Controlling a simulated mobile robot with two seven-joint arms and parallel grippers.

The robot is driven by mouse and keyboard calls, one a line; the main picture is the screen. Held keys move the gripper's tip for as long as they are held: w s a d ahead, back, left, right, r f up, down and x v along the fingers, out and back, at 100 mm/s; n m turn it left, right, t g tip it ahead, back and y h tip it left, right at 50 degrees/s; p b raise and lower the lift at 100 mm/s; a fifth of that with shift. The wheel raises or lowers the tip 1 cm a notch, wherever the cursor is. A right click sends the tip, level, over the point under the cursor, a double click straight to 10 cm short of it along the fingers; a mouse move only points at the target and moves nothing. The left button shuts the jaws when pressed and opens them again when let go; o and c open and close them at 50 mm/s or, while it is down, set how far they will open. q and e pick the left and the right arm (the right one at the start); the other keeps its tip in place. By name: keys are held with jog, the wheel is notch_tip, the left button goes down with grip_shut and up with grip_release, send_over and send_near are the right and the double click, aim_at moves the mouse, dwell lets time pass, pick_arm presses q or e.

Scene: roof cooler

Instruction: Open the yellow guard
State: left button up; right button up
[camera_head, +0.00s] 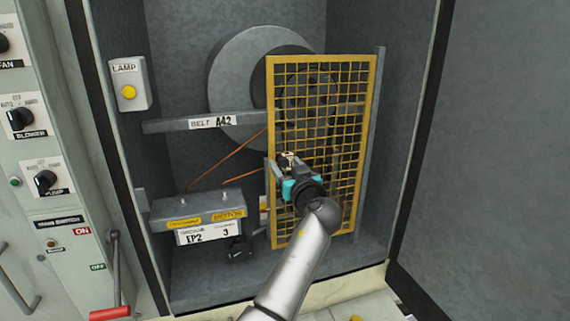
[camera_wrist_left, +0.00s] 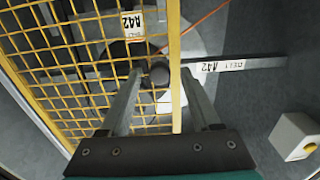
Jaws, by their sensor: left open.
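The yellow guard (camera_head: 322,75) is an upright mesh panel in a yellow frame, in the right half of the cooler bay. Its right edge stands beside a grey post. My left gripper (camera_head: 287,160) is in front of the guard's left frame bar, about mid-height. In the left wrist view the guard (camera_wrist_left: 174,40) fills the left side. The open fingers of my left gripper (camera_wrist_left: 161,74) lie on either side of the yellow bar in the picture. A dark round knob (camera_wrist_left: 159,73) shows between the fingertips; I cannot tell whether they touch anything. My right gripper is not in view.
A large grey pulley (camera_head: 235,75) and a belt bar labelled A42 (camera_head: 170,125) are behind the guard. A grey motor box (camera_head: 195,210) stands at lower left. A lamp switch box (camera_head: 128,85) is on the left wall. A switch panel (camera_head: 30,150) is further left.

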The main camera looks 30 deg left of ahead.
pick_arm(q)
grip_shut()
dwell(0.4)
dwell(0.9)
